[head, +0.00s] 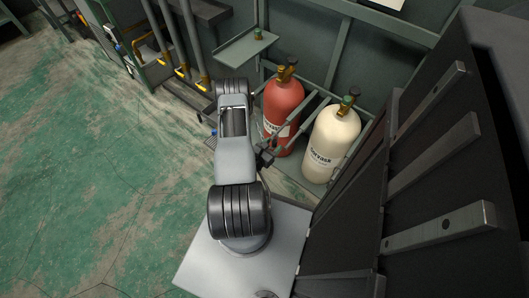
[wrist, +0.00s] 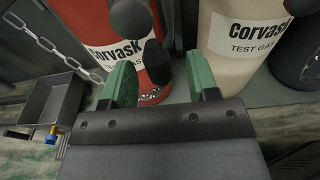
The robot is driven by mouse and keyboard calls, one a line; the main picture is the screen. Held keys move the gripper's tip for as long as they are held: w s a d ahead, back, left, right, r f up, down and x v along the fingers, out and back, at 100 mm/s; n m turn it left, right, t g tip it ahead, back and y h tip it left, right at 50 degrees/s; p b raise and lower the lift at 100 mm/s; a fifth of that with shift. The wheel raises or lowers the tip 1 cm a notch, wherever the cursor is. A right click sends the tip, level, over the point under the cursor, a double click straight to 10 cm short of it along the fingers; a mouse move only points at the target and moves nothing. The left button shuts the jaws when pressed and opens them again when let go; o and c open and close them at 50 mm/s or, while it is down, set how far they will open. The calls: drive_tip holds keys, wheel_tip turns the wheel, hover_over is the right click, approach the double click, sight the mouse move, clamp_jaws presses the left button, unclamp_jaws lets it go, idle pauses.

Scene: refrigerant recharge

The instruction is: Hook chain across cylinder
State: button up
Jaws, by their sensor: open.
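A red cylinder (head: 282,112) labelled Corvask and a cream cylinder (head: 331,142) stand upright side by side in a green rack. In the wrist view the red cylinder (wrist: 100,20) is at upper left and the cream cylinder (wrist: 236,62), marked Test Gas, at upper right. A silver chain (wrist: 48,46) runs down from the upper left toward the red cylinder. A few shiny links (wrist: 150,97) show low between my fingers; I cannot tell whether they join that chain. My gripper (wrist: 158,72) is open, its green fingers apart, in front of the cylinders. It also shows in the head view (head: 264,156).
Dark rounded shapes (wrist: 155,60) stand between my gripper and the cylinders. A grey tray (wrist: 50,108) is at left, with a blue and yellow fitting (wrist: 52,136) below it. A dark panel (head: 430,150) closes off the right; the green floor (head: 90,170) at left is clear.

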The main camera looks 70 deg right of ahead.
drive_tip(key=p+v, duration=0.2)
drive_tip(key=v, duration=1.1)
drive_tip(key=shift+a, duration=0.15)
drive_tip(key=w+a+r+m+g+y+p, duration=0.1)
drive_tip(key=w+r+m+y+p, duration=0.2)
drive_tip(key=r, duration=0.7)
drive_tip(key=w+a+r+m+g+p, duration=0.1)
drive_tip(key=w+r+m+g+p, duration=0.25)
drive_tip(key=r, duration=0.65)
drive_tip(key=w+a+r+m+y+p, duration=0.1)
drive_tip(key=w+r+m+y+p, duration=0.2)
drive_tip(key=r+p, duration=0.5)
drive_tip(key=w+a+r+m+t+y+p, duration=0.1)
drive_tip(key=w+a+r+t+y+p, duration=0.1)
drive_tip(key=a+r, duration=0.5)
drive_tip(key=w+a+r+m+t+y+p, duration=0.1)
drive_tip(key=a+r+t+y+p, duration=0.3)
drive_tip(key=r, duration=1.3)
drive_tip(key=w+a+r+m+t+y+p, duration=0.2)
drive_tip(key=a+r+t+y+p, duration=0.2)
drive_tip(key=a+r, duration=0.7)
drive_tip(key=r+t+p, duration=0.1)
drive_tip(key=t+p, duration=0.1)
drive_tip(key=t, duration=0.1)
drive_tip(key=shift+w+a+m, duration=0.25)
drive_tip(key=shift+w+m, duration=0.1)
drive_tip(key=shift+w, duration=0.05)
